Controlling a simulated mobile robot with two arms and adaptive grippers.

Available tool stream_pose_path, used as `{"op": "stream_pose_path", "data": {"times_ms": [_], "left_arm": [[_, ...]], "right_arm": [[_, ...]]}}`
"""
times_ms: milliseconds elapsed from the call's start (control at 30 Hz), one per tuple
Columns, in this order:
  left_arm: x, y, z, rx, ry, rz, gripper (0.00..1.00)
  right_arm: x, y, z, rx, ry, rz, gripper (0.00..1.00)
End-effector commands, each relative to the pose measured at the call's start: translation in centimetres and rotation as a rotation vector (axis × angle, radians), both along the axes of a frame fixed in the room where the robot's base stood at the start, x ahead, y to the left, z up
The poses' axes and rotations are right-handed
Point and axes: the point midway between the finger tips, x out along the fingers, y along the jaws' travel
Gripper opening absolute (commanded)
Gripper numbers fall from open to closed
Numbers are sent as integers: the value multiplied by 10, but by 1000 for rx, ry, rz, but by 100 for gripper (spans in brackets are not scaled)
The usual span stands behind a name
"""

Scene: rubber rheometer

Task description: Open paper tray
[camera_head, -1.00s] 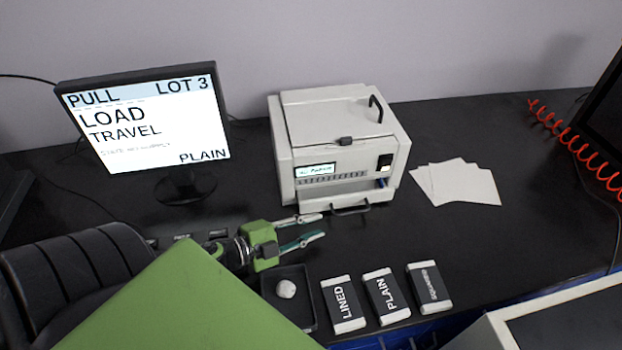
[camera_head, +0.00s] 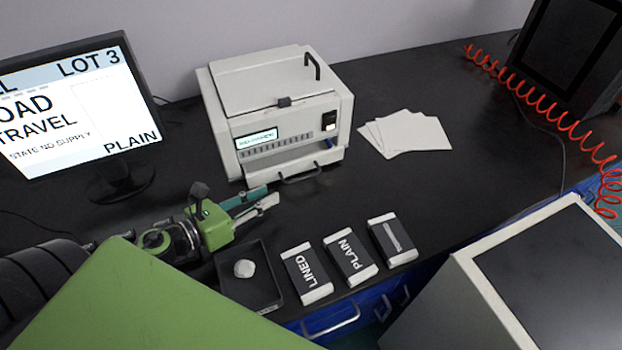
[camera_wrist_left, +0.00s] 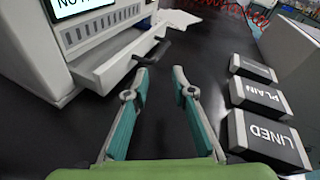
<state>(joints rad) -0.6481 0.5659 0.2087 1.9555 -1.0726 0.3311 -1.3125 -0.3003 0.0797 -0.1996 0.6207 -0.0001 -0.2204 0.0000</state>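The off-white machine (camera_head: 275,105) stands on the dark bench. Its low front drawer, which looks like the paper tray (camera_head: 265,172), has a dark bar handle (camera_head: 300,176) and appears closed. The handle also shows in the left wrist view (camera_wrist_left: 152,54), just beyond my fingertips. My left gripper (camera_head: 268,197) is in front of the machine, left of the handle and apart from it. In the wrist view its two teal fingers (camera_wrist_left: 160,76) are spread with nothing between them. My right gripper is not in view.
Loose white sheets (camera_head: 408,134) lie right of the machine. Packs marked LINED (camera_head: 306,273) and PLAIN (camera_head: 350,257) and a third pack (camera_head: 391,240) lie along the front edge. A black dish (camera_head: 262,288) holds a white lump (camera_head: 244,268). A monitor (camera_head: 85,110) stands left.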

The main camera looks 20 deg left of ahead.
Motion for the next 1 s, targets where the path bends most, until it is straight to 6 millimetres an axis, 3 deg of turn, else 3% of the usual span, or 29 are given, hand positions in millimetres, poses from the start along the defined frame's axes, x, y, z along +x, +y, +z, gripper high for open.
{"op": "stream_pose_path", "data": {"times_ms": [300, 500, 767, 1000], "left_arm": [[-3, -4, -2, 680, -279, -175, 23], [-4, -6, 1, 994, -410, -253, 23], [-2, -8, 4, 1126, -467, -285, 23], [22, -17, 2, 1128, -469, -285, 23]], "right_arm": [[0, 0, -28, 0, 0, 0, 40], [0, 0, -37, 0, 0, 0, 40], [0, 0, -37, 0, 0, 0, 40], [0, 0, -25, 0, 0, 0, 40]]}}
